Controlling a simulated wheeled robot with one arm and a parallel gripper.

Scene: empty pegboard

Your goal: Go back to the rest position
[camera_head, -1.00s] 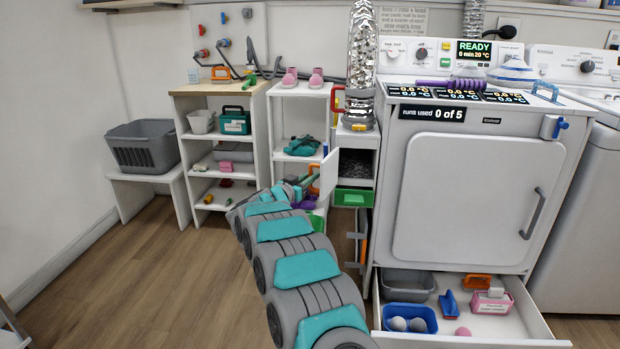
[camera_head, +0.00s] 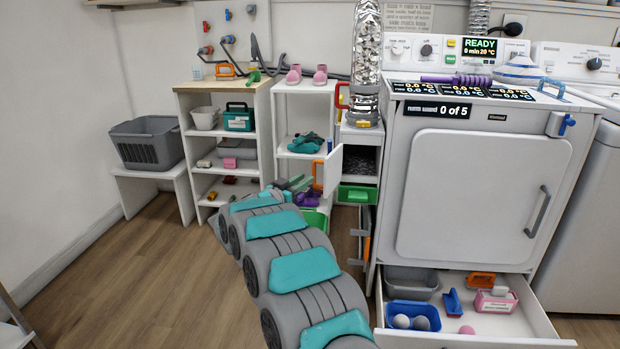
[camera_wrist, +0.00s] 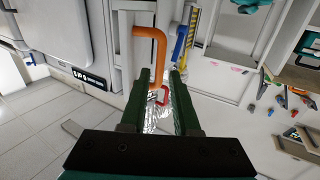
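My grey and teal arm crosses the lower middle of the head view.
The white dryer (camera_head: 480,200) stands right, its bottom drawer (camera_head: 500,322) pulled out with several items in it. White shelves (camera_head: 282,110) and a wooden-topped shelf (camera_head: 190,125) stand behind the arm. A grey basket (camera_head: 148,143) sits on a low bench. The left floor is clear.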

